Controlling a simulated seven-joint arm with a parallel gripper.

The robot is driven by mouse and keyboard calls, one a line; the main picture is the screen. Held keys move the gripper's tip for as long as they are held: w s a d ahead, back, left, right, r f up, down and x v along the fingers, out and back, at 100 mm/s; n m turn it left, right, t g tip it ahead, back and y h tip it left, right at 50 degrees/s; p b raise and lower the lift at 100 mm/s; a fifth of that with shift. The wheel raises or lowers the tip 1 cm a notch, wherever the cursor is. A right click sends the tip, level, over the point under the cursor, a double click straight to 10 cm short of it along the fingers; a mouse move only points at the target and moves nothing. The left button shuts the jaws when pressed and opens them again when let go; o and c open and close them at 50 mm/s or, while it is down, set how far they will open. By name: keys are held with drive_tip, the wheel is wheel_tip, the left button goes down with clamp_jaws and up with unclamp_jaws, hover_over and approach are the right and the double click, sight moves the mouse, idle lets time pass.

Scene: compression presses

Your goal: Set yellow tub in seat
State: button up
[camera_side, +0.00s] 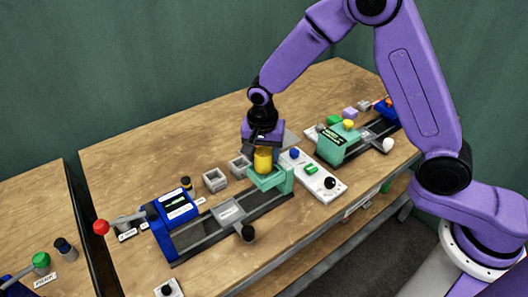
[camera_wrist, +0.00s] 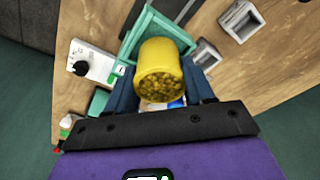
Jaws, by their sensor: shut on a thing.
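The yellow tub (camera_side: 263,158) is upright between the jaws of my gripper (camera_side: 262,149). In the wrist view the tub (camera_wrist: 160,66) shows its open top, filled with small yellowish pieces, and my gripper's fingers (camera_wrist: 162,95) close on its sides. The green seat (camera_side: 270,180) is at the end of the press with the blue body (camera_side: 172,222). The tub is over or at the seat in the side view. In the wrist view the seat (camera_wrist: 150,20) shows behind the tub. I cannot tell whether the tub's base touches the seat.
Two grey square holders (camera_side: 215,180) stand behind the press. A white control panel (camera_side: 312,175) with a black knob lies just right of the seat. A second press, green-bodied (camera_side: 338,146), stands farther right. A lever with a red knob (camera_side: 101,227) sticks out at the left.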

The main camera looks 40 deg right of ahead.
drive_tip(key=shift+f, duration=0.5)
drive_tip(key=o, duration=1.1)
drive_tip(key=shift+o, duration=0.2)
drive_tip(key=shift+r, duration=0.1)
wheel_tip(320, 180, up, 17)
drive_tip(key=s+a, duration=0.2)
drive_tip(key=s+d+f+n, duration=0.1)
drive_tip(key=s+d+n, duration=0.4)
drive_tip(key=s+n, duration=0.2)
drive_tip(key=s+d+f+n+y, duration=0.1)
drive_tip(key=s+d+f+n, duration=0.1)
drive_tip(key=s+d+n, duration=0.2)
drive_tip(key=s+d+f+n+g, duration=0.1)
drive_tip(key=s+d+n, duration=0.4)
drive_tip(key=s+n, duration=0.5)
drive_tip(key=s, duration=0.7)
drive_tip(key=shift+s+d+f+n+y, duration=0.3)
drive_tip(key=shift+s+d+f, duration=0.05)
